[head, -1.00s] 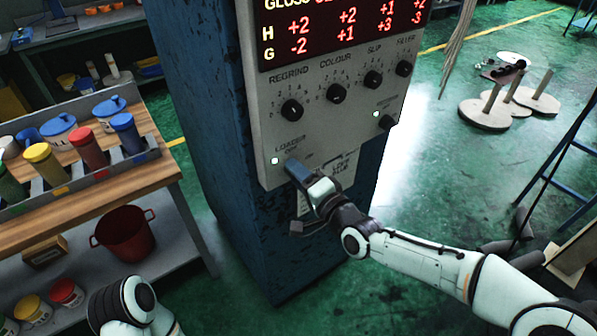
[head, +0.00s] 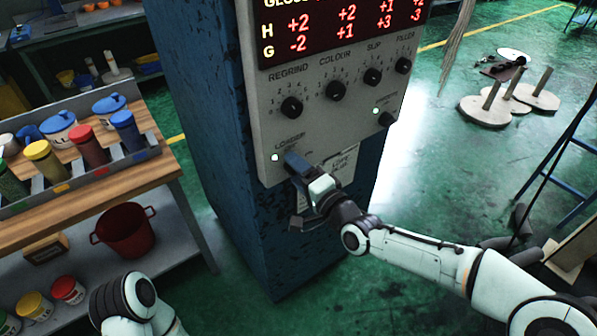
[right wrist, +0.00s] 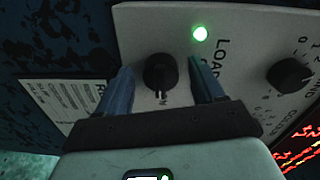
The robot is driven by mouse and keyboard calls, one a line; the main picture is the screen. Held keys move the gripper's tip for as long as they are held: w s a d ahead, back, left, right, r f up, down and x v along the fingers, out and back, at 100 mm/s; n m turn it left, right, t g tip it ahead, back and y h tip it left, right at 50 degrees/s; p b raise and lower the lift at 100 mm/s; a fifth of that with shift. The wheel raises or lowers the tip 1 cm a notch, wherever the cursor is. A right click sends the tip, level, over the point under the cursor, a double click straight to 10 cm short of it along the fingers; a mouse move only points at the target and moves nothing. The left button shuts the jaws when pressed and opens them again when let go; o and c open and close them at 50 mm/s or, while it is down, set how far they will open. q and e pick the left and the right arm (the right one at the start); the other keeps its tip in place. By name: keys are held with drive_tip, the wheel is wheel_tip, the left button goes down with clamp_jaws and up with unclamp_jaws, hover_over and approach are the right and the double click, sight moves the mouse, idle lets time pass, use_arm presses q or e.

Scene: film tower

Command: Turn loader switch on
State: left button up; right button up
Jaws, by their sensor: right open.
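The loader switch is a black rotary knob (right wrist: 160,73) on the lower left of the grey control panel (head: 325,125). In the right wrist view it sits between the two blue fingers of my right gripper, with a visible gap on each side. A green lamp (right wrist: 200,34) beside it is lit; it also shows in the head view (head: 275,157) near the word LOADER. My right gripper (head: 291,160) is open at the panel, and in the head view it hides the knob. My left gripper is not in view; only part of my left arm shows at the bottom left.
Other knobs sit higher on the panel, including the regrind knob (head: 291,107), below a red digit display (head: 340,30). A wooden bench (head: 95,205) with coloured jars stands left of the blue tower (head: 200,130). A blue ladder (head: 560,170) stands at the right.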

drive_tip(key=p+v, duration=0.3)
drive_tip(key=v, duration=1)
drive_tip(key=shift+s+p, duration=0.2)
drive_tip(key=shift+p, duration=0.2)
drive_tip(key=shift+d, duration=0.1)
